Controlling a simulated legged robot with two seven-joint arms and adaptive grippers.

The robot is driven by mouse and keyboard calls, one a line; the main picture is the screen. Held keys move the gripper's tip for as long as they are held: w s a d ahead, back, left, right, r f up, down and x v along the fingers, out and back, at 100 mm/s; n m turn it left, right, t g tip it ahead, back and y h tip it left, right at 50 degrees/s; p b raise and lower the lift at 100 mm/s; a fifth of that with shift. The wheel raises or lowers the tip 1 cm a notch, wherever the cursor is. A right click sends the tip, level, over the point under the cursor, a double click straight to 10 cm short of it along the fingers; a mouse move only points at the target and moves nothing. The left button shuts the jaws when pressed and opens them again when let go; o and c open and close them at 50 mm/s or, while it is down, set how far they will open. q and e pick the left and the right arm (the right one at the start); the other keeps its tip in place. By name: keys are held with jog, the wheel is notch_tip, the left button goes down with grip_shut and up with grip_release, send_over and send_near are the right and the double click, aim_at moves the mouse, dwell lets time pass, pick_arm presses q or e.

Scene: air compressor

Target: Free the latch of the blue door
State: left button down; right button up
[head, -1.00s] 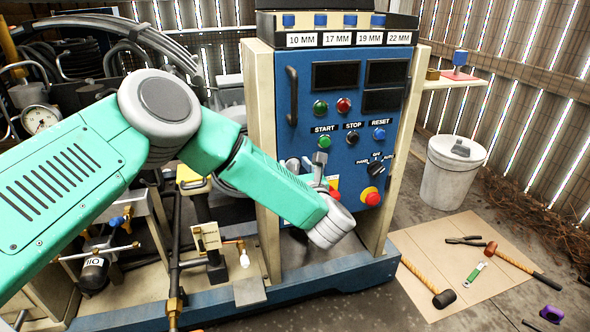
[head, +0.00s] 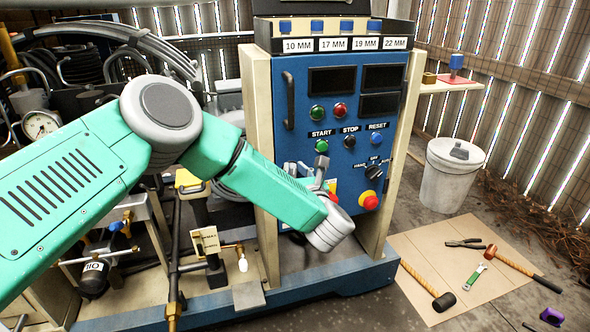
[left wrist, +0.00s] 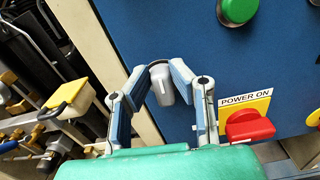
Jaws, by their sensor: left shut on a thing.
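The blue door (head: 293,138) is the front panel of the compressor cabinet and stands closed in its cream frame. The latch (left wrist: 161,88), a grey knob with a white mark, sits low on the door's left side in the left wrist view. My left gripper (left wrist: 160,75) has its two fingers around the latch, one on each side, and is shut on it. In the head view my left gripper (head: 318,172) is at the door's lower left, and my green arm and wrist hide most of the latch. My right gripper is not in view.
A red power switch (left wrist: 248,125) on a yellow plate is close right of the gripper. A green button (left wrist: 238,10) is above. A dark handle (head: 290,98) is higher on the door. Tools lie on a cardboard sheet (head: 425,252) at right, near a white bin (head: 449,180).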

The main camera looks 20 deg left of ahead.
pick_arm(q)
jog(key=m, duration=0.2)
jog(key=m+p, duration=0.1)
jog(key=m, duration=0.1)
jog(key=shift+w+d+p, duration=0.2)
jog(key=shift+d+p, duration=0.1)
jog(key=shift+w+d+f+m+p, duration=0.25)
jog(key=shift+m+p, duration=0.4)
jog(key=shift+m, duration=1.5)
jog(key=shift+s+d+f+m+p, duration=0.1)
jog(key=shift+f+m+p, duration=0.4)
jog(key=shift+m, duration=1.6)
jog(key=shift+w+d+f+m+p, duration=0.2)
jog(key=shift+m+p, duration=0.55)
jog(key=shift+m, duration=1.4)
jog(key=shift+f, duration=0.1)
jog(key=c, duration=1.4)
grip_release()
jog(key=shift+c, duration=0.2)
